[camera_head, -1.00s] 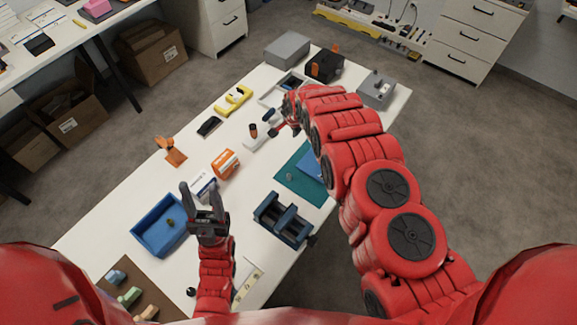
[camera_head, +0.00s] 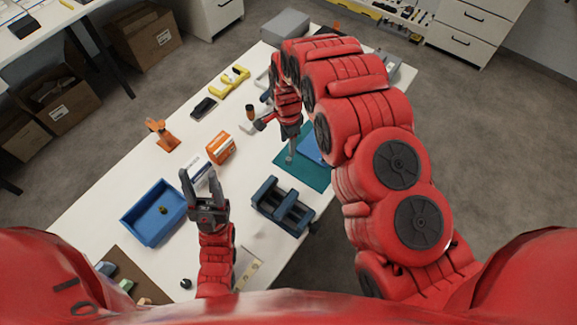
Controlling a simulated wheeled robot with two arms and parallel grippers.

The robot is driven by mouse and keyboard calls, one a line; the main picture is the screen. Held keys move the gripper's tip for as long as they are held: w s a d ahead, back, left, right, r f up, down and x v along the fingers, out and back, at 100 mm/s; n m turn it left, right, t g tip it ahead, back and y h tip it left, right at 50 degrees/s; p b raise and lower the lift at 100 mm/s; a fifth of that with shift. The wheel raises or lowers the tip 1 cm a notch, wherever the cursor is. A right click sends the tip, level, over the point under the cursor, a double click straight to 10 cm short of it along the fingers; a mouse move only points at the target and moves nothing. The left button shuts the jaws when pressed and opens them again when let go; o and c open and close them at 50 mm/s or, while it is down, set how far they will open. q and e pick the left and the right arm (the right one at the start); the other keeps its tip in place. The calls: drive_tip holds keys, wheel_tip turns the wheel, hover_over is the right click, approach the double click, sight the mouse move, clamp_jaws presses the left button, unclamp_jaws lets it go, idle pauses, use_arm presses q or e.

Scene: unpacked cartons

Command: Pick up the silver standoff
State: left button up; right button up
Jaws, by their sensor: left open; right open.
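My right gripper (camera_head: 291,155) points down over the teal mat (camera_head: 316,180), near its left part. It is open, and its fingertips are small and partly blurred here. I cannot make out the silver standoff clearly; the spot on the mat at the fingertips is covered by the gripper. My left gripper (camera_head: 204,188) is open and empty, pointing up beside the blue tray (camera_head: 134,231). A small olive-brown piece (camera_head: 163,210) lies in that tray.
A dark blue vise (camera_head: 283,206) stands just in front of the mat. A blue flat object (camera_head: 313,148) lies on the mat beside my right gripper. An orange-and-white box (camera_head: 221,148), an orange holder (camera_head: 161,135) and a yellow tool (camera_head: 230,82) stand left of it.

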sight(289, 159)
wheel_tip(289, 159, down, 3)
drive_tip(key=shift+r+p, duration=0.15)
drive_tip(key=shift+p, duration=0.45)
drive_tip(key=shift+f+p, duration=0.35)
drive_tip(key=shift+p, duration=0.05)
drive_tip(key=f, duration=0.1)
drive_tip(key=f+p, duration=0.1)
drive_tip(key=f, duration=0.1)
drive_tip(key=shift+s+d+p, duration=0.15)
drive_tip(key=shift+s+p, duration=0.1)
drive_tip(key=shift+p, duration=0.15)
drive_tip(key=shift+f, duration=0.8)
clamp_jaws()
